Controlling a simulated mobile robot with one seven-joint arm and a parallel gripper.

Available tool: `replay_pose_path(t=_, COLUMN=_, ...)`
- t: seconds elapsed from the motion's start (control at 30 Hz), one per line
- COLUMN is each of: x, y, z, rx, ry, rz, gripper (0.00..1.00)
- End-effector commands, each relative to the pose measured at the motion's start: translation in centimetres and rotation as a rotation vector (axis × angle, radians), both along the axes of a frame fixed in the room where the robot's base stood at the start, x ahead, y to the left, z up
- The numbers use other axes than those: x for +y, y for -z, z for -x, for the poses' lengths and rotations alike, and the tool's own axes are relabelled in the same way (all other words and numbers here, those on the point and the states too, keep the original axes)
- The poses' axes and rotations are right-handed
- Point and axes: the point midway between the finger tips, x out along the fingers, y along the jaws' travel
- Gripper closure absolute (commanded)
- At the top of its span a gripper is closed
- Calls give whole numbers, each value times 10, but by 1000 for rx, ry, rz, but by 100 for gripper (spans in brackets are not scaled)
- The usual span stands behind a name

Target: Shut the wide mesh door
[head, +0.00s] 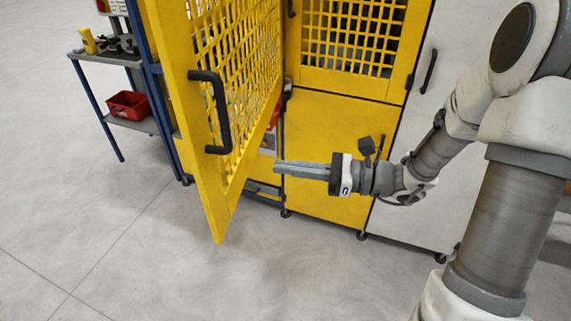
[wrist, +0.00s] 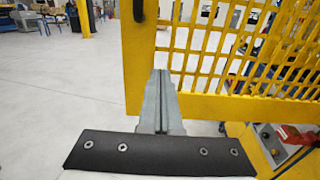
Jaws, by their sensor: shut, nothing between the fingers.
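The wide mesh door (head: 235,60) is yellow and stands swung out, open, from the cabinet at the left of the head view. Its black handle (head: 222,112) is near the free edge, on the face towards my gripper. My gripper (head: 276,168) is shut and empty, to the right of the door's lower part, pointing left. In the wrist view my gripper (wrist: 160,75) overlaps the door's lower frame (wrist: 205,104) near its free edge. I cannot tell whether the fingertips touch it. Part of the handle (wrist: 138,10) shows at the top there.
A shut yellow panel (head: 330,160) with mesh above and a grey locker (head: 410,120) stand right of the door. A shelf cart (head: 105,57) with a red bin (head: 129,105) stands at the left. The floor in front is clear.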

Motion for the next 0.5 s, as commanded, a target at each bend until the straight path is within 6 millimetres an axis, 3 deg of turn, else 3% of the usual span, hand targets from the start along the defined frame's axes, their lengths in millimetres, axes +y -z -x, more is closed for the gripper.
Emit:
replay_pose_path(t=0.3, x=68, y=0, z=-13, rx=-1, ry=-5, rz=1, gripper=100)
replay_pose_path(t=0.5, x=96, y=0, z=-20, rx=-2, ry=-4, rz=2, gripper=100)
